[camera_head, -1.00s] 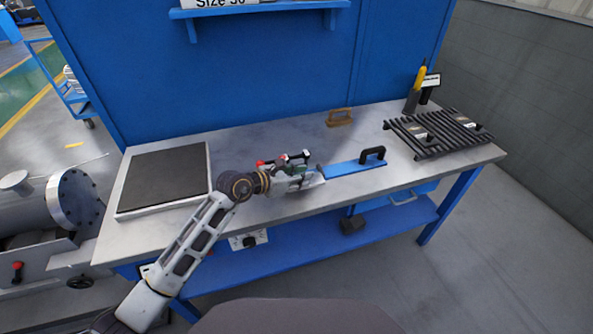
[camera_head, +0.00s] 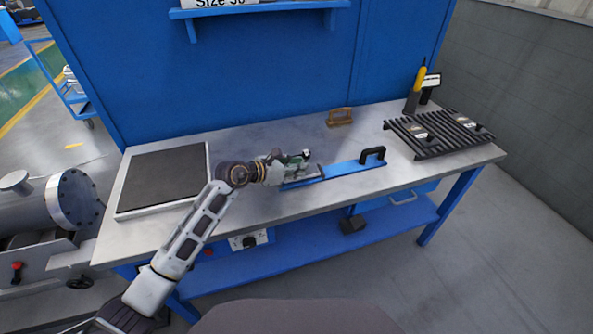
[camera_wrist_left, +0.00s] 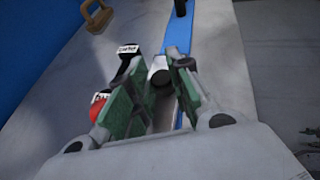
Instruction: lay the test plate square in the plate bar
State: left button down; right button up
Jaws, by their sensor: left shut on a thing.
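The plate bar (camera_head: 345,169) is a long blue strip with a black handle at its right end, lying on the bench top. It also shows in the left wrist view (camera_wrist_left: 180,35), running away from me. My left gripper (camera_head: 300,166) is over the left part of the bar. In the left wrist view its green-padded fingers (camera_wrist_left: 160,88) are closed on a small pale piece with a dark round end (camera_wrist_left: 161,76), which I take to be part of the test plate. The fingers hide most of it, so I cannot tell whether it touches the bar or lies square. My right gripper is out of view.
A red-ended and black-ended labelled piece (camera_wrist_left: 100,106) lies beside the left finger. A brown handled block (camera_head: 339,117) is at the back. A black slatted rack (camera_head: 438,135) is at right, a framed dark pad (camera_head: 163,180) at left.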

pick_arm(q)
jog(key=shift+w+f, duration=0.15)
jog(key=shift+f, duration=0.5)
jog(key=shift+f, duration=0.1)
jog(key=c, duration=1.3)
grip_release()
jog(key=shift+f, duration=0.1)
jog(key=shift+a, duration=0.1)
jog(key=shift+v, duration=6.05)
